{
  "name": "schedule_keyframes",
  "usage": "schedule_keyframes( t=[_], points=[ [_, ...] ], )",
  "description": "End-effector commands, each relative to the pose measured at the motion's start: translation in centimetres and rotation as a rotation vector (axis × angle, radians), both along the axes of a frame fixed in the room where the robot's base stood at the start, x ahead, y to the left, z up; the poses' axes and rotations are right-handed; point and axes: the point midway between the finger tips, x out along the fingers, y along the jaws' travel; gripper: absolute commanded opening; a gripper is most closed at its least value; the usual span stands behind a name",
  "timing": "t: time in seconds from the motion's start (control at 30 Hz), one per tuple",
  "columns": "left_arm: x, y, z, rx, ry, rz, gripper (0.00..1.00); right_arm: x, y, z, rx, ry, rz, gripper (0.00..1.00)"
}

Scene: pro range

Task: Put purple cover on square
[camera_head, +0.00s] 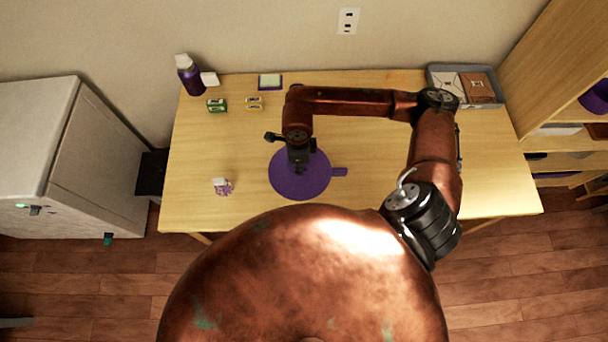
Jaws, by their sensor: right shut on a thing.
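The purple cover (312,183) is a flat round disc with a short tab at its right side, over the front middle of the wooden table. My right gripper (299,168) is over the disc's upper middle and shut on it; the fingertips and the grasp point are hard to see from above. I cannot tell whether the disc touches the table. A small square (270,82) with a pale face and purple border lies at the back of the table, behind my right arm's wrist. My left gripper is not in view.
A purple bottle (190,75) stands at the back left, with small green (216,105) and yellow (254,103) items nearby. A small white-and-purple item (222,186) is left of the disc. A grey tray (485,98) holds packets at the back right. The left front tabletop is mostly clear.

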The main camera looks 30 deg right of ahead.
Motion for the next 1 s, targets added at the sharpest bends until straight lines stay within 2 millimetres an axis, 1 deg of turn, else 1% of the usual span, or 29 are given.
schedule_keyframes(
  t=[0.1,0.13,0.4,0.43,0.77,1.0],
  points=[
    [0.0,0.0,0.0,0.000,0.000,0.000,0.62,-0.2,0.0,-0.2,0.000,0.004,0.000,0.00],
    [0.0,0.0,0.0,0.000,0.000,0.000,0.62,-0.2,0.0,-0.2,0.000,0.004,0.000,0.11],
    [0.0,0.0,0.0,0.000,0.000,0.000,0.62,-0.2,0.0,-0.2,-0.001,0.004,0.000,0.30],
    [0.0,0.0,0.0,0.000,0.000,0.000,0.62,-0.2,0.0,-0.2,-0.001,0.004,0.000,0.31],
    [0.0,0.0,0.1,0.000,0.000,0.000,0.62,-0.1,0.0,0.0,-0.001,0.003,0.000,0.31],
    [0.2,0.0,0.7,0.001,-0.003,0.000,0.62,0.0,0.0,1.2,0.000,0.000,0.000,0.31]
  ],
)
